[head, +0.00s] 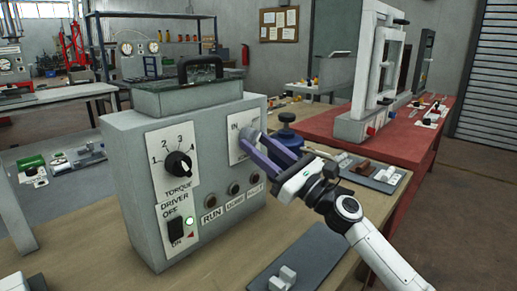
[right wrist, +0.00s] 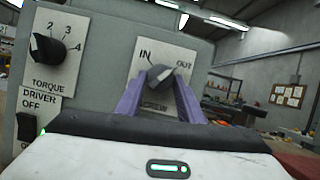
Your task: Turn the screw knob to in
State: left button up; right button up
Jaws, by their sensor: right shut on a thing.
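The screw knob (right wrist: 160,74) is a dark grey knob on a white plate (right wrist: 178,57) lettered IN at the upper left, OUT at the upper right and SCREW below. The purple fingers of my right gripper (right wrist: 160,88) are shut on the knob from both sides. In the head view the right gripper (head: 257,141) reaches the plate on the front of the grey control box (head: 133,160), and its fingers hide most of the knob. I cannot tell exactly which mark the knob points to. My left gripper is not in view.
The box also carries a black torque knob (head: 178,164), a driver switch (head: 176,230) with a green light and several round buttons below the screw plate. A grey tray (head: 300,262) lies in front.

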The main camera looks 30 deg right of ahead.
jog(key=n+g+y+b, duration=0.1)
jog(key=n, duration=0.4)
jog(key=n+g+y+b, duration=0.2)
jog(key=n, duration=0.3)
jog(key=d+n+g+y+b, duration=0.1)
jog(key=n+g+b, duration=0.1)
jog(key=n, duration=0.3)
jog(key=shift+w+r, duration=0.15)
jog(key=shift+r, duration=0.25)
jog(key=n+g, duration=0.1)
jog(key=n, duration=0.2)
jog(key=shift+r, duration=0.15)
jog(key=shift+n+g+p, duration=0.5)
jog(key=shift+n+g, duration=0.1)
jog(key=shift+n, duration=0.3)
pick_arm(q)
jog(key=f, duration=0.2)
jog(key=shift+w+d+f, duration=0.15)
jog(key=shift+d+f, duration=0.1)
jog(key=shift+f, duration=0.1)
pick_arm(e)
jog(key=shift+r+n, duration=0.1)
jog(key=shift+n, duration=0.3)
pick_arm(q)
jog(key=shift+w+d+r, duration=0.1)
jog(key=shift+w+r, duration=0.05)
